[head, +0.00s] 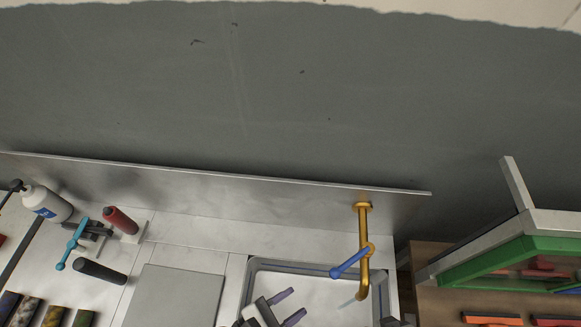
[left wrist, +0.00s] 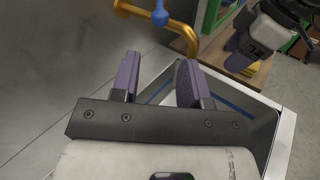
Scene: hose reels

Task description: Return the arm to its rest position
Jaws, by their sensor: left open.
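My left gripper (head: 289,307) is at the bottom of the head view, over the sink (head: 300,267). Its two purple fingers are apart with nothing between them. They also show apart and empty in the left wrist view (left wrist: 160,80). The rest of the left arm is mostly cut off by the frame's lower edge. Part of what looks like my right arm shows at the top right of the left wrist view, but its finger opening is not clear.
A brass tap (head: 364,275) with a blue lever (head: 349,264) stands close to the right of the left gripper. A white bottle (head: 46,204), red-handled item (head: 121,220) and black cylinder (head: 100,271) are at left. A green-edged frame (head: 510,250) is at right.

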